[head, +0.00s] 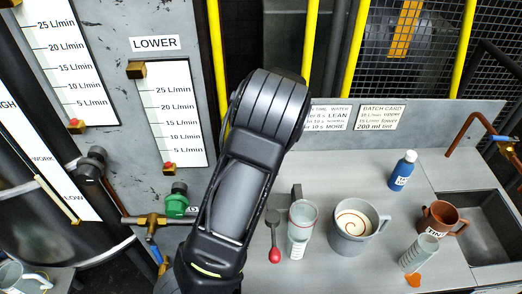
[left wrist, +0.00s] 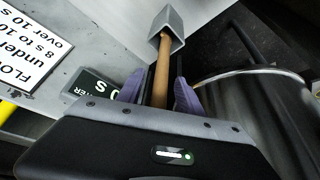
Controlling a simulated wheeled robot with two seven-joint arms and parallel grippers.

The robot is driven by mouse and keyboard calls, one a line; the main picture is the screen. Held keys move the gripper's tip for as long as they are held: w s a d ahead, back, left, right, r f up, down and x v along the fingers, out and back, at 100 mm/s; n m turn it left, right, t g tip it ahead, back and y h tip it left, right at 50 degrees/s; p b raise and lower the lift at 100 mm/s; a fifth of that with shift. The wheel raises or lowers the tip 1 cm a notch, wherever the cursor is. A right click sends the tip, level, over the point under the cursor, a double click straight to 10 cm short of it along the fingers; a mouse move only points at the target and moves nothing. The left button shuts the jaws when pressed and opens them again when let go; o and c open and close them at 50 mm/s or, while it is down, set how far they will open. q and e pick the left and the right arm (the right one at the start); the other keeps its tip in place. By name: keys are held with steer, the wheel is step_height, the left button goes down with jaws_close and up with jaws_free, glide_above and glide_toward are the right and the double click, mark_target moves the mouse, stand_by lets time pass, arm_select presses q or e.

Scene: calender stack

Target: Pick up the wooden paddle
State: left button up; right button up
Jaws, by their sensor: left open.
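The wooden paddle (left wrist: 161,72) shows in the left wrist view as a brown wooden shaft. Its far end sits in a square grey holder (left wrist: 167,24). My left gripper (left wrist: 160,92) is open, with one purple-grey finger on each side of the shaft. I cannot tell whether either finger touches it. The shaft's near end is hidden behind the gripper body. In the head view a dark arm of mine stands across the middle, and neither the paddle nor the gripper tips can be made out.
On the right counter stand a mixing cup (head: 352,240), a glass beaker (head: 303,216), a blue bottle (head: 402,171), a brown mug (head: 440,218) and a tilted clear cylinder (head: 416,255), beside a sink (head: 490,232). A round metal vessel (left wrist: 254,76) is close to the gripper's right.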

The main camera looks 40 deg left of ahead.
stand_by(0.6)
arm_select(q)
jaws_close()
stand_by(1.2)
